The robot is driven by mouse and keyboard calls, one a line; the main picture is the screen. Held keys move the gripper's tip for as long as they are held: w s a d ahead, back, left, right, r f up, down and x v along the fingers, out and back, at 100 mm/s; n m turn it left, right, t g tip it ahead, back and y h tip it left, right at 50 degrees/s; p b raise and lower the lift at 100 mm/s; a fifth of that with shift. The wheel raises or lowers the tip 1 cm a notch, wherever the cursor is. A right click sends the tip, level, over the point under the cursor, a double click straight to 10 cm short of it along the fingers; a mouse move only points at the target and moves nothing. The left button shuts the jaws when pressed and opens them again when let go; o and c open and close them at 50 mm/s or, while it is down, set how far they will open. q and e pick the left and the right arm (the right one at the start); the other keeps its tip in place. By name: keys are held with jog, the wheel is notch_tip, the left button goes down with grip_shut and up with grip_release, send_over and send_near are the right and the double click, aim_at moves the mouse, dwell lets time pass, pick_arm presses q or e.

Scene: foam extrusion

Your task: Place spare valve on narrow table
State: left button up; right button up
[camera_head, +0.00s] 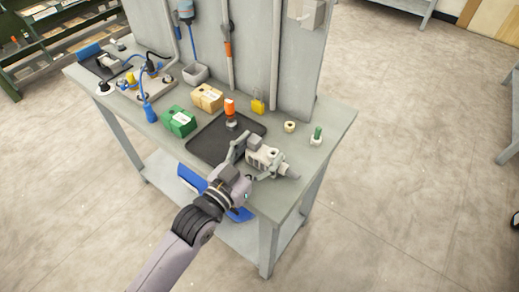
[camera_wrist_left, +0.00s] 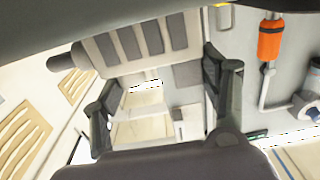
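The narrow table (camera_head: 335,115) is a grey workbench with an upright panel along its back. My left gripper (camera_head: 250,164) is over its front right part, with a finger on each side of a pale grey, blocky valve (camera_head: 268,157). The valve has a short rounded end pointing right. In the left wrist view the valve (camera_wrist_left: 150,40) shows dark ribs and sits between the two fingers of the left gripper (camera_wrist_left: 162,100), apparently clasped. Pale floor shows beyond it. Whether its underside touches the tabletop is hidden. My right gripper is not in view.
A dark mat (camera_head: 207,144) with an orange-topped item (camera_head: 230,108) lies left of the valve. Green (camera_head: 179,121) and tan (camera_head: 207,97) boxes stand further left. A small ring (camera_head: 290,126) and green-topped piece (camera_head: 316,135) are behind right. The front right corner looks clear.

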pick_arm(q)
jog(key=o, duration=0.5)
jog(key=shift+c, duration=0.2)
jog(key=shift+r, duration=0.2)
jog(key=b+v, duration=0.1)
jog(key=v, duration=1.1)
